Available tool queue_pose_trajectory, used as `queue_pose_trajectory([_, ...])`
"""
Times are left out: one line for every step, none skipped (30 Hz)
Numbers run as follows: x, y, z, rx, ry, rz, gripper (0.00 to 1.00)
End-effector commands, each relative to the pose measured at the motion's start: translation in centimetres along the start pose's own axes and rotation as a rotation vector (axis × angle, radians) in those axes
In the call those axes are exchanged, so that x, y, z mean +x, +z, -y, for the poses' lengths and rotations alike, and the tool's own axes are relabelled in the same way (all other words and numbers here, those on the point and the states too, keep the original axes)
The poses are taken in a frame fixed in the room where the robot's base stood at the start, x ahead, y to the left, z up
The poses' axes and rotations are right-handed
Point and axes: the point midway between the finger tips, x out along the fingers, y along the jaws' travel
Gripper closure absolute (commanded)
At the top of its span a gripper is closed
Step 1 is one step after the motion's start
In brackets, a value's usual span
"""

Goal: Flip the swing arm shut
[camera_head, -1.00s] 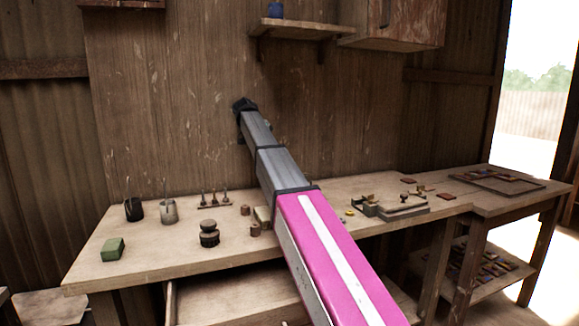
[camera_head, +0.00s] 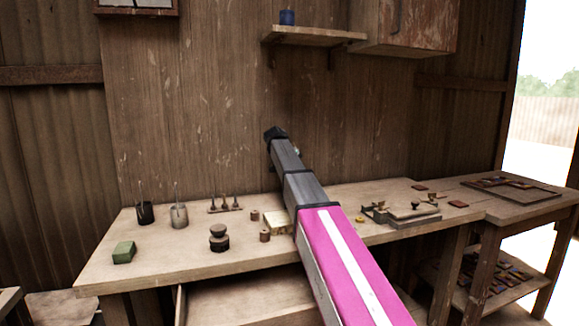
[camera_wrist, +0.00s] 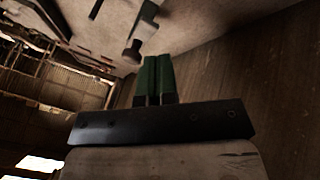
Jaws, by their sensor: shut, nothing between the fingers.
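The tile press (camera_head: 408,214) sits on the right part of the bench, a low flat base with small brass-coloured parts on top. It is too small to tell the swing arm's angle there. My gripper (camera_wrist: 156,60) shows in the wrist view with its two green fingers together and empty. In the head view it is hidden behind my own arm. In the wrist view a dark round knob (camera_wrist: 132,53) on a pale bar (camera_wrist: 146,22) lies just beyond and left of the fingertips, apart from them. I cannot tell whether this is the swing arm.
The wooden bench (camera_head: 190,260) also holds a green block (camera_head: 124,252), two cups (camera_head: 146,213), stacked dark round pieces (camera_head: 219,238) and a pale block (camera_head: 278,223). A tile frame (camera_head: 512,190) lies at the far right. A shelf (camera_head: 315,36) is on the wall above.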

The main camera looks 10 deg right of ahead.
Motion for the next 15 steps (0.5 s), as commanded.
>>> queue_pose_trajectory([0.32,0.14,-0.48,0.000,0.000,0.000,1.00])
queue_pose_trajectory([0.44,0.15,-0.63,0.000,0.000,0.000,1.00])
queue_pose_trajectory([0.56,0.15,-0.79,0.000,0.000,0.000,1.00])
queue_pose_trajectory([0.64,0.16,-0.88,0.000,-0.001,0.000,1.00])
queue_pose_trajectory([0.69,0.15,-0.96,0.000,-0.001,-0.001,1.00])
queue_pose_trajectory([0.74,0.15,-1.02,-0.001,-0.001,-0.001,1.00])
queue_pose_trajectory([0.77,0.14,-1.05,-0.001,-0.001,-0.001,1.00])
queue_pose_trajectory([0.78,0.13,-1.07,-0.001,-0.001,-0.001,1.00])
queue_pose_trajectory([0.79,0.12,-1.07,-0.001,-0.001,-0.001,1.00])
queue_pose_trajectory([0.79,0.11,-1.07,-0.001,-0.001,-0.001,1.00])
queue_pose_trajectory([0.78,0.11,-1.06,-0.001,-0.001,-0.001,1.00])
queue_pose_trajectory([0.78,0.11,-1.06,-0.001,-0.001,-0.001,1.00])
queue_pose_trajectory([0.78,0.10,-1.06,-0.001,-0.001,-0.001,1.00])
queue_pose_trajectory([0.78,0.11,-1.06,-0.001,-0.001,0.000,1.00])
queue_pose_trajectory([0.77,0.11,-1.06,-0.001,-0.001,0.000,1.00])
